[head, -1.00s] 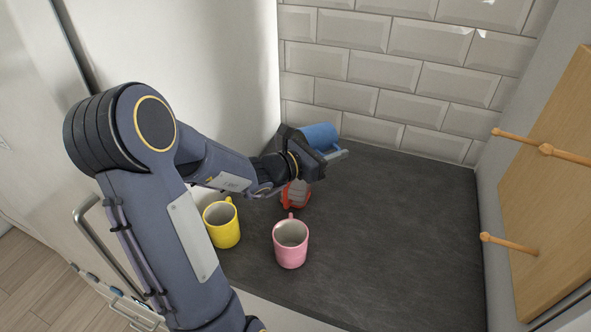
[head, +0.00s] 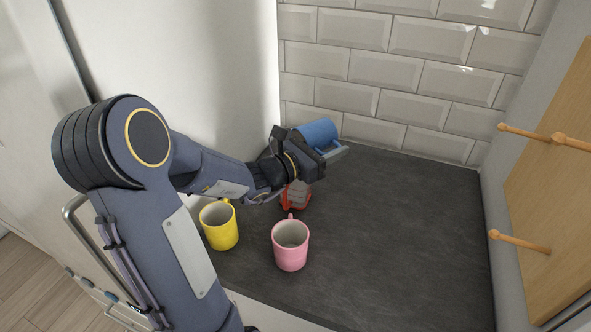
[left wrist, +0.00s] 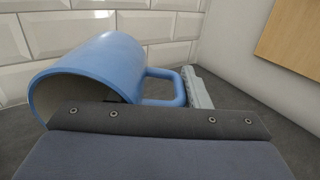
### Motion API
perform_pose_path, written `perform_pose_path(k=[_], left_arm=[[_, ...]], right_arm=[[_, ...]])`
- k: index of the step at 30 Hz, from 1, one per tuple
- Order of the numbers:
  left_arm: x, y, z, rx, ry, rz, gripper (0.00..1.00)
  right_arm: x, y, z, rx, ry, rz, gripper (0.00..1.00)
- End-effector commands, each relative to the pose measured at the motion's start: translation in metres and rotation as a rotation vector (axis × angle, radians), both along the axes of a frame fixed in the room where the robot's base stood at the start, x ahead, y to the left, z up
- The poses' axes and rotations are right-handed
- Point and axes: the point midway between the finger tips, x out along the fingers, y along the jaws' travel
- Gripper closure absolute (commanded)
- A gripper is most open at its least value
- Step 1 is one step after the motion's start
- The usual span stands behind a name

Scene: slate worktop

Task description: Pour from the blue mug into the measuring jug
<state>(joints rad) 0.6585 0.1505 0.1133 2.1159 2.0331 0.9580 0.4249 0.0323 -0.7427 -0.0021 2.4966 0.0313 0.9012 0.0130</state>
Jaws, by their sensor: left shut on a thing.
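The blue mug (head: 317,131) is tipped well over at the back left of the worktop. In the left wrist view the mug (left wrist: 95,72) lies nearly sideways, its mouth to the lower left and its handle to the right. My left gripper (head: 333,154) is shut on its handle; a grey finger (left wrist: 197,88) shows beside the handle. A red and grey thing (head: 297,196) stands below the gripper, partly hidden by it; I cannot tell whether it is the measuring jug. No other jug is visible. No liquid shows. My right gripper is out of view.
A yellow mug (head: 220,227) and a pink mug (head: 291,247) stand upright near the worktop's front left. A tiled wall (head: 400,75) closes the back. A wooden board with pegs (head: 550,190) is at the right. The worktop's (head: 410,230) middle and right are clear.

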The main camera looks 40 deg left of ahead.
Motion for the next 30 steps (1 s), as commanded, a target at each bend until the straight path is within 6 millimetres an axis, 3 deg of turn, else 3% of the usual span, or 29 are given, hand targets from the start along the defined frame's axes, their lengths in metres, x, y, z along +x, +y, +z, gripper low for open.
perform_pose_path(k=[3, 9, 12, 15, 20, 30], left_arm=[[0.002, -0.001, 0.010, 0.015, 0.054, -0.002, 0.98], [0.008, -0.003, 0.003, 0.061, 0.203, -0.003, 0.98], [0.022, -0.009, -0.006, 0.105, 0.330, -0.007, 0.98], [0.021, -0.007, -0.019, 0.118, 0.371, -0.003, 0.98], [0.021, -0.007, -0.020, 0.121, 0.383, -0.003, 0.98], [0.023, -0.008, -0.017, 0.166, 0.532, -0.004, 0.98]], right_arm=[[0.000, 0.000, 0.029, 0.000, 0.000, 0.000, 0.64], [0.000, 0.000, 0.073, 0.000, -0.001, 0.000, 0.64], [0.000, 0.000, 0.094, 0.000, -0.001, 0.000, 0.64], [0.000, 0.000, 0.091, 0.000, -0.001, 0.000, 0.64], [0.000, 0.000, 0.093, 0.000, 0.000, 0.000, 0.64], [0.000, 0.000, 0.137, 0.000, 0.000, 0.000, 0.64]])
